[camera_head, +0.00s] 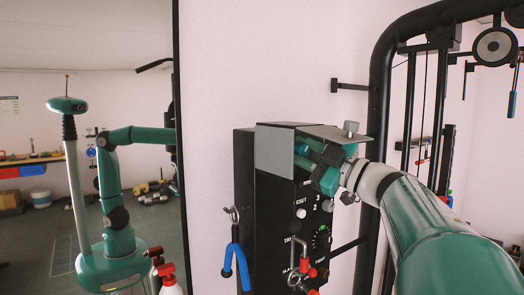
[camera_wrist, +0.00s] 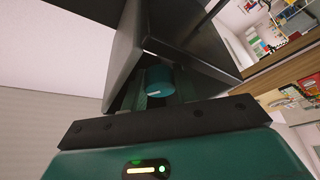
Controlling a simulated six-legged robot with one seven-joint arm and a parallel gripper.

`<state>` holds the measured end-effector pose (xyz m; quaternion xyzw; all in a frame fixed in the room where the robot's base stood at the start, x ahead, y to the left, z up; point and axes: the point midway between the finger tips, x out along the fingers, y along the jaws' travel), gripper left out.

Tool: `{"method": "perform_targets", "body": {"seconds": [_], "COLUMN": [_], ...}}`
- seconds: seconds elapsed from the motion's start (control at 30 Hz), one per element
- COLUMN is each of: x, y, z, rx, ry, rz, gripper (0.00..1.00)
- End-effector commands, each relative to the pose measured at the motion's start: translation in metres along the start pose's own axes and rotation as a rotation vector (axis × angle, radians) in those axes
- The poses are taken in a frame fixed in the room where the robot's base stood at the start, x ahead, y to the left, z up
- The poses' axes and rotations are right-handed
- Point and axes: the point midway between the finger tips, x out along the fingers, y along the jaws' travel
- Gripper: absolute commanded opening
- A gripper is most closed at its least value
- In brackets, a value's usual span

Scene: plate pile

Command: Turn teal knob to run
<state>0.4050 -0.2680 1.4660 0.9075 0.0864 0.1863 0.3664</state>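The teal knob (camera_wrist: 158,80) shows in the wrist view, under a grey metal hood, with a small white mark on its face. My gripper (camera_wrist: 160,95) is right in front of it, one finger on each side of the knob. I cannot tell whether the fingers touch it. In the head view my gripper (camera_head: 318,167) reaches under the hood (camera_head: 335,133) at the top of a black control box (camera_head: 275,200). The gripper and hood hide most of the knob there. A white button (camera_head: 301,213) and a small green-marked dial (camera_head: 321,238) sit lower on the panel.
A blue-handled tool (camera_head: 236,262) hangs at the box's left side. A red-tipped lever (camera_head: 304,265) sticks out low on its front. A black gym frame (camera_head: 380,100) stands close on the right. A mirror (camera_head: 90,150) at left reflects me and the room.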

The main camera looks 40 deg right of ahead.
Motion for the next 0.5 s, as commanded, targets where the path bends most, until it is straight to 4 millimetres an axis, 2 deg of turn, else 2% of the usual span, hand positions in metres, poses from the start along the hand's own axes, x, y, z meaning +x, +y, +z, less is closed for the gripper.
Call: {"method": "perform_targets", "body": {"seconds": [0.37, 0.5], "x": [0.0002, -0.0077], "y": [-0.0002, 0.0005], "z": [0.0008, 0.0006], "rx": [0.001, 0.001], "ry": [-0.001, -0.002], "rz": [0.000, 0.002], "gripper": [0.38, 0.38]}}
